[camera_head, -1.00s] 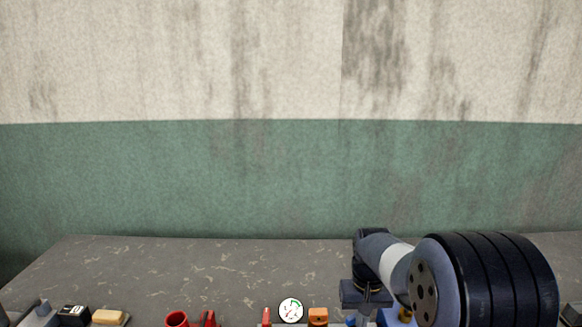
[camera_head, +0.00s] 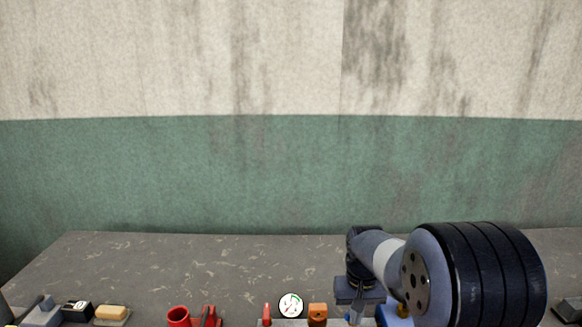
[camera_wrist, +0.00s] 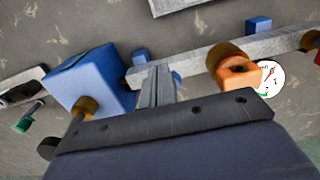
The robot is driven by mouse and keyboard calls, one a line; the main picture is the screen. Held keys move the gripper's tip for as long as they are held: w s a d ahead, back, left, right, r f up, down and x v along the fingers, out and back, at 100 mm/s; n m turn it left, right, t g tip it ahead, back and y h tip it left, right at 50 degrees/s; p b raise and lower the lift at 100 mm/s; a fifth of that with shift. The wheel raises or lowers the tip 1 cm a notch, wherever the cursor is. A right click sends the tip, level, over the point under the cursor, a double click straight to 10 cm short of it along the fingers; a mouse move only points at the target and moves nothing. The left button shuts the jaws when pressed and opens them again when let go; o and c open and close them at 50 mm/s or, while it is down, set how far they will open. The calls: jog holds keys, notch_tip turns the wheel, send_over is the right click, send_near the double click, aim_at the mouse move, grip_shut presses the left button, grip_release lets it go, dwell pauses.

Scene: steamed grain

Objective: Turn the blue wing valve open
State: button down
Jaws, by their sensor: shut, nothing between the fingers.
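In the wrist view, small blue pieces (camera_wrist: 140,57) show on either side of my fingers at a grey bar; they look like the blue wing valve, whose middle is hidden behind the fingers. My gripper (camera_wrist: 155,72) is shut and empty, its tips at or close to the bar. I cannot tell whether they touch the valve. In the head view my gripper (camera_head: 358,312) points down near the table's front, and only a sliver of blue shows beside it.
A blue box (camera_wrist: 95,82) with a brass fitting stands left of my fingers. An orange valve (camera_wrist: 232,74) and a white dial gauge (camera_wrist: 272,76) are to the right. A red cup (camera_head: 178,317) and a tan block (camera_head: 112,312) stand farther left. The table behind is clear.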

jog(key=shift+a, duration=0.2)
dwell(0.5)
jog(key=shift+s+a, duration=0.1)
jog(key=shift+s, duration=0.3)
notch_tip(320, 180, up, 6)
jog(key=p, duration=0.5)
